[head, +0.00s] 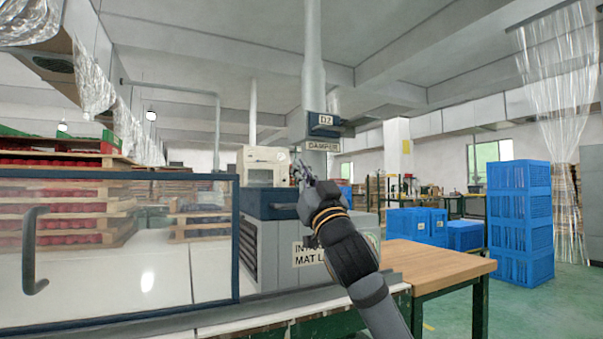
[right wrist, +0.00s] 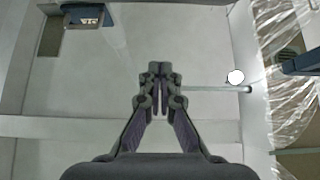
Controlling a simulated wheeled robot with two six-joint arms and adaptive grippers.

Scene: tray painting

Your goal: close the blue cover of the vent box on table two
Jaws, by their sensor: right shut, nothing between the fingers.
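A grey box (head: 270,245) with louvres on its left side and a partly hidden "INTA… MAT L…" label stands on the table. A dark blue section (head: 258,204) with a bar handle runs across its upper part; I cannot tell whether this is the vent box cover. My right gripper (head: 301,170) is raised in front of the box's upper right, shut and empty; its forearm hides part of the box. Its closed fingers (right wrist: 160,76) point toward the ceiling area in the right wrist view. My left gripper is not in view.
A blue-framed clear panel (head: 120,250) with a handle fills the left. A dark blue "D2" damper box (head: 323,126) is on the pipe above. A cream machine (head: 266,166) stands behind. A wooden table (head: 435,262) and stacked blue crates (head: 520,220) are at right.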

